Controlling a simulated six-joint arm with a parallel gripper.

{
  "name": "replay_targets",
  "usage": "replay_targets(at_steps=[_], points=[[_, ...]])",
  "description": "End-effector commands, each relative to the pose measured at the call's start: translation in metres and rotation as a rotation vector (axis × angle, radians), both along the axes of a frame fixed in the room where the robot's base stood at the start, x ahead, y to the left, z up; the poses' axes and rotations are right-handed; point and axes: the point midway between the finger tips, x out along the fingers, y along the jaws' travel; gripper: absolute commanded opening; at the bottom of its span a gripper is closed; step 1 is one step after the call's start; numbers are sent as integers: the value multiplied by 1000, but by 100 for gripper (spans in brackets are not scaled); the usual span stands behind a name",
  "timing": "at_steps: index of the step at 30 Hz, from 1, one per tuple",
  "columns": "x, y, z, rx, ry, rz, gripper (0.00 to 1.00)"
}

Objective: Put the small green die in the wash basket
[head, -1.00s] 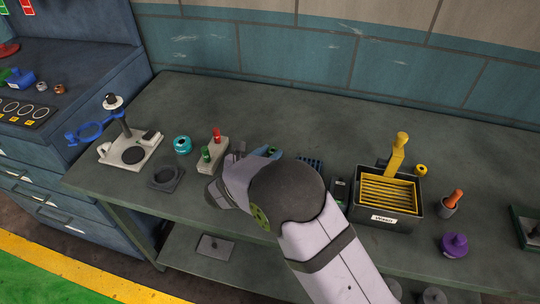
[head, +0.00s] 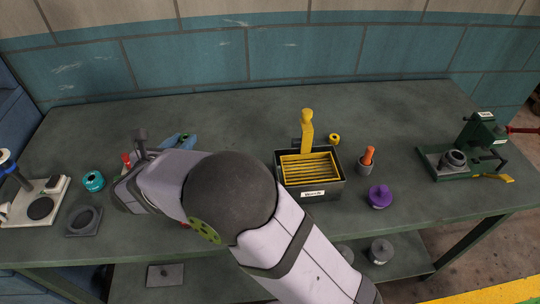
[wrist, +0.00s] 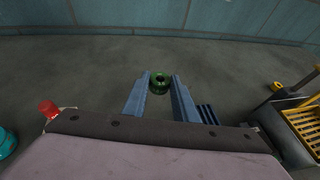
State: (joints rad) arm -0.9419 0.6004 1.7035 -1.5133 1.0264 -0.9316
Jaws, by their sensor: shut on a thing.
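My gripper (wrist: 159,92) is shut on the small green die (wrist: 159,83), a round green piece with a dark hole in its middle. Its two blue fingers lie on either side of the die, above the bench. In the head view my gripper (head: 183,139) is left of the wash basket, and my arm hides much of the bench near it. The wash basket (head: 310,168) is yellow and slatted, with an upright yellow handle, and sits inside a dark labelled tub (head: 316,193). The basket also shows at the right edge of the wrist view (wrist: 306,122).
A red piece (wrist: 48,108) and a teal ring (head: 93,181) are on the left. The back bench is clear.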

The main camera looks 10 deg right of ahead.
Motion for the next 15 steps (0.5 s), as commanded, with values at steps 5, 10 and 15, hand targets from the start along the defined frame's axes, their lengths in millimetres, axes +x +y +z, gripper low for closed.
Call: replay_targets(at_steps=[5,10,15], points=[[-2,-32,8,-5,1,-74,0],[-9,-88,17,-7,2,-206,0],[-28,-157,31,-6,2,-373,0]])
